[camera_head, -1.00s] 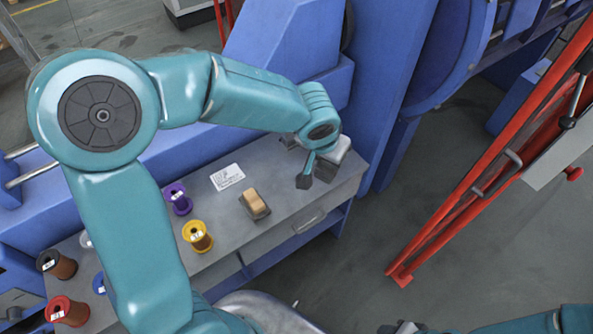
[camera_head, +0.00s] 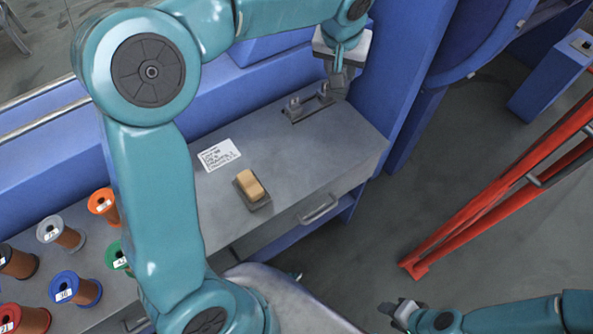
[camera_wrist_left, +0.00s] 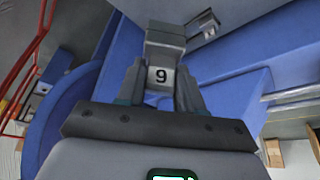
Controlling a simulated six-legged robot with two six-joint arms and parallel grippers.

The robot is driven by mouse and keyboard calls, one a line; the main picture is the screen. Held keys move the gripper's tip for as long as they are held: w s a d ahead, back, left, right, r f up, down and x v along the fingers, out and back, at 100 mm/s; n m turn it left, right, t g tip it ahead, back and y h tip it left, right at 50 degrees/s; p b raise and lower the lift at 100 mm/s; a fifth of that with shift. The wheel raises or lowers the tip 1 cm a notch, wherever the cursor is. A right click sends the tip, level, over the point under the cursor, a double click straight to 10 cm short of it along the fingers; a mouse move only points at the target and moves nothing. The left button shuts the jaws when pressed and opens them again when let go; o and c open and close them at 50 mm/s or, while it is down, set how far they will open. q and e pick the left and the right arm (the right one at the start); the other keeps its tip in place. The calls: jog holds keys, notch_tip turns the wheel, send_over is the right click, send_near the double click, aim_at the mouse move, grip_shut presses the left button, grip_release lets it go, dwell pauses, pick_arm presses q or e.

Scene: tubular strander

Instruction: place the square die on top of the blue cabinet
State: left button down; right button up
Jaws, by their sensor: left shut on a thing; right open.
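My left gripper (camera_head: 342,70) is shut on a grey block, the square die (camera_wrist_left: 165,45), above the back right of the grey workbench. The die's face marked 9 shows between the fingers in the left wrist view; in the head view the gripper partly hides it. A blue box-shaped cabinet (camera_head: 550,80) stands at the upper right, well apart from the left gripper, with a small light fitting on its top. My right gripper (camera_head: 393,310) is open and empty at the bottom, over the floor.
The workbench (camera_head: 330,150) carries a small grey holder (camera_head: 309,105), a paper label (camera_head: 219,155), a tan block on a dark base (camera_head: 250,190) and several wire spools at left. A red frame (camera_head: 500,200) stands at right. Open floor lies between bench and frame.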

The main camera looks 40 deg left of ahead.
pick_arm(q)
jog(key=shift+n+y, duration=0.4)
jog(key=shift+n, duration=0.5)
jog(key=f+b, duration=0.4)
jog(key=f, duration=0.3)
jog(key=w+a+f+b, duration=0.1)
jog(key=f+b, duration=0.3)
jog(key=f, duration=0.3)
jog(key=w+a+f+b, duration=0.1)
jog(key=f+b, duration=0.4)
jog(key=f, duration=0.3)
jog(key=shift+w+f, duration=0.2)
jog(key=shift+f, duration=0.25)
jog(key=shift+r, duration=0.1)
pick_arm(e)
notch_tip(320, 180, down, 15)
jog(key=shift+d+f, duration=0.2)
